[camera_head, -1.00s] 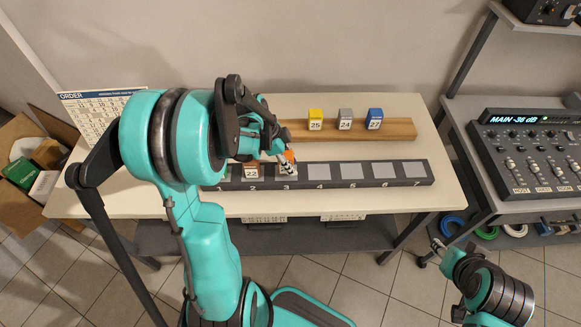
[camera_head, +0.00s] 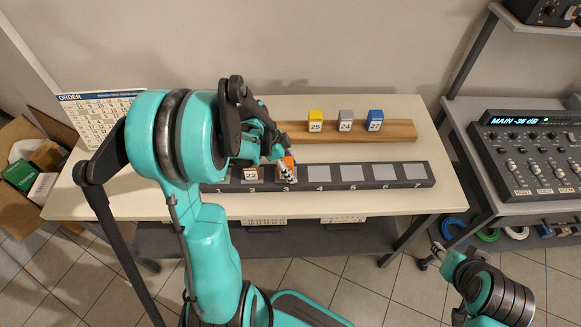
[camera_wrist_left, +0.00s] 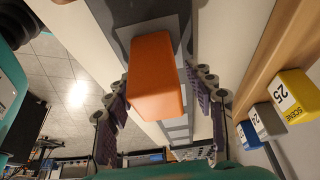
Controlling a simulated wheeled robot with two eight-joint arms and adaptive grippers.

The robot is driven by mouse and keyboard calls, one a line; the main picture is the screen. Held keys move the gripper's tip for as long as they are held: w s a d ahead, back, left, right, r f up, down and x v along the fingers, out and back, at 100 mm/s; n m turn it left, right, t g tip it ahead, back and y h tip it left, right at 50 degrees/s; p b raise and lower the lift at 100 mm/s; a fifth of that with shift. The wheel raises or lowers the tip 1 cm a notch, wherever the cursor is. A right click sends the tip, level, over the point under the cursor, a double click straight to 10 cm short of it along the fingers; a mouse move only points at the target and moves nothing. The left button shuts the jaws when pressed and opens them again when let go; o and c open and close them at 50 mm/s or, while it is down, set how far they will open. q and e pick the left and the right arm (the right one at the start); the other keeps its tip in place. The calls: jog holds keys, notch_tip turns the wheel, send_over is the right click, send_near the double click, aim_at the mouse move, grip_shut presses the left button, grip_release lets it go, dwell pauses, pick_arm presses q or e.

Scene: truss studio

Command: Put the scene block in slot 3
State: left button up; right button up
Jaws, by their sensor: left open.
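The orange block (camera_head: 289,161) is at slot 3 of the dark numbered rack (camera_head: 305,186), partly hidden by my left gripper. Its number is not readable. In the left wrist view the orange block (camera_wrist_left: 155,78) stands over a grey slot pad, between the fingers. My left gripper (camera_head: 283,173) is open around it; in the wrist view a gap shows between each finger and the block. A block marked 22 (camera_head: 250,174) sits in slot 2. Slot 1 is mostly hidden by my left arm. My right gripper (camera_head: 438,250) is low at the right, off the table; its jaws are unclear.
Yellow block 25 (camera_head: 315,121), grey block 24 (camera_head: 345,121) and blue block 27 (camera_head: 375,120) stand on the wooden ledge (camera_head: 400,132) behind the rack. Slots 4 to 7 are empty. An order sheet (camera_head: 97,115) stands at left, a mixing console (camera_head: 530,160) at right.

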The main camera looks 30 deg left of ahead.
pick_arm(q)
jog(key=p+v, duration=0.3)
jog(key=v, duration=0.9)
jog(key=s+d+r+n+t+y, duration=0.2)
jog(key=s+d+r+n, duration=0.1)
jog(key=d+n, duration=0.3)
jog(key=s+d+r+n+t+y, duration=0.1)
jog(key=s+d+r+n+t, duration=0.1)
jog(key=s+d+n, duration=0.3)
jog(key=s+d+t, duration=0.1)
jog(key=d, duration=0.2)
jog(key=shift+d+r+n+y, duration=0.3)
jog(key=shift+r+n+y, duration=0.1)
jog(key=shift+w, duration=0.1)
